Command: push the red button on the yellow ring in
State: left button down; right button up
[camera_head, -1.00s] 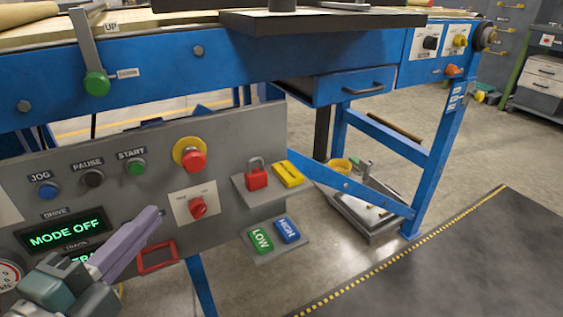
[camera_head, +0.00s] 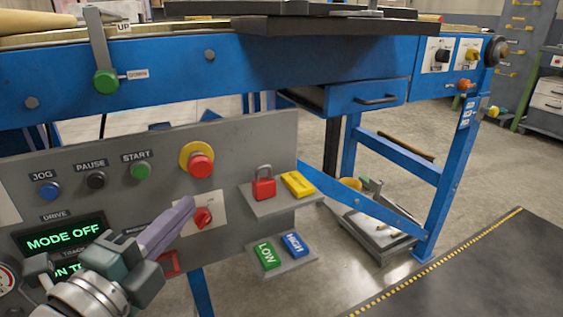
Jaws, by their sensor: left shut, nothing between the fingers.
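The red button (camera_head: 201,166) is a mushroom head on a yellow ring (camera_head: 187,151), mounted on the grey control panel (camera_head: 130,190). It stands out from the panel face. My left gripper (camera_head: 188,205) comes in from the lower left with its purple-grey fingers shut and empty. In the picture its fingertips are below the red button and just left of the red rotary switch (camera_head: 203,218). The fingers appear apart from the button; the exact distance to the panel cannot be told. My right gripper is not in view.
Blue, black and green buttons (camera_head: 140,170) sit left of the ring. A display (camera_head: 65,238) reads MODE OFF. A shelf to the right holds a red padlock (camera_head: 264,184) and a yellow block (camera_head: 298,184). Below it are green LOW and blue HIGH blocks (camera_head: 293,244). A blue bench frame (camera_head: 300,60) runs above.

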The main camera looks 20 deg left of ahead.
aim_at(199, 170)
pick_arm(q)
jog(key=shift+w+a+b, duration=0.35)
jog(key=shift+w+a, duration=0.2)
jog(key=shift+w, duration=0.7)
jog(key=shift+w+a+b, duration=0.3)
jog(key=shift+w+a, duration=0.3)
jog(key=shift+w, duration=0.6)
jog(key=shift+w+a+b, duration=0.35)
jog(key=shift+w+a, duration=0.2)
jog(key=shift+w, duration=0.7)
jog(key=shift+w+a+f+b, duration=0.1)
jog(key=shift+w+a+b, duration=0.2)
jog(key=shift+w+a, duration=0.35)
jog(key=shift+s, duration=0.15)
